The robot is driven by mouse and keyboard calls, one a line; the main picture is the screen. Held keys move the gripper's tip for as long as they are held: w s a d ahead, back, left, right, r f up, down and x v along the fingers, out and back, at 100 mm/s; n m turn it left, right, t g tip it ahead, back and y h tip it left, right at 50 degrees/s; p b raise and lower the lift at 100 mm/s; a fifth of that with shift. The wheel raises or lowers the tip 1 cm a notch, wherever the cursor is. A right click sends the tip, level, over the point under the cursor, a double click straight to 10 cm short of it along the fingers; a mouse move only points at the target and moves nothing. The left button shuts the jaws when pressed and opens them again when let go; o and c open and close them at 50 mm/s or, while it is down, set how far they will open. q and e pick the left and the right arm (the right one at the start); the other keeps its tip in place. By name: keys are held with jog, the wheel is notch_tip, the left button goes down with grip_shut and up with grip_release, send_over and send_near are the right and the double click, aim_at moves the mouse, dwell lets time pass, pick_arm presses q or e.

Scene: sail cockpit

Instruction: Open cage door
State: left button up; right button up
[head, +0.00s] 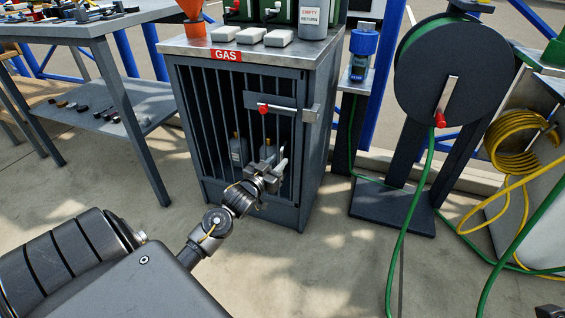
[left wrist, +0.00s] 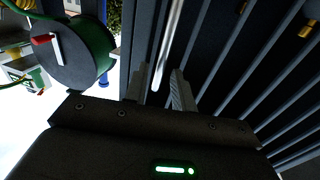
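The grey gas cage (head: 322,128) stands at the centre of the head view, with a red GAS label (head: 226,55) on top. Its barred door (head: 205,125) looks closed. A latch plate with a red knob (head: 263,108) crosses the upper right of the door. Grey bottles (head: 238,152) show behind the bars. My left gripper (head: 276,168) is in front of the door's lower right. In the left wrist view its fingers (left wrist: 160,92) are apart, and a pale bar (left wrist: 171,40), apparently the door handle, ends between them. Contact cannot be told. My right gripper is not in view.
A hose reel (head: 450,75) on a dark stand is right of the cage, with a green hose (head: 408,215) running over the floor. A yellow hose coil (head: 518,140) is farther right. A grey workbench (head: 90,28) stands left. Floor before the cage is clear.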

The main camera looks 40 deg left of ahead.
aim_at(281, 158)
pick_arm(q)
jog(key=shift+w+a+b, duration=0.15)
jog(key=shift+w+b, duration=0.1)
jog(key=shift+w, duration=0.55)
jog(key=shift+w+a+b, duration=0.1)
jog(key=shift+w+b, duration=0.1)
jog(key=shift+w, duration=0.6)
grip_shut()
jog(key=shift+d, duration=0.1)
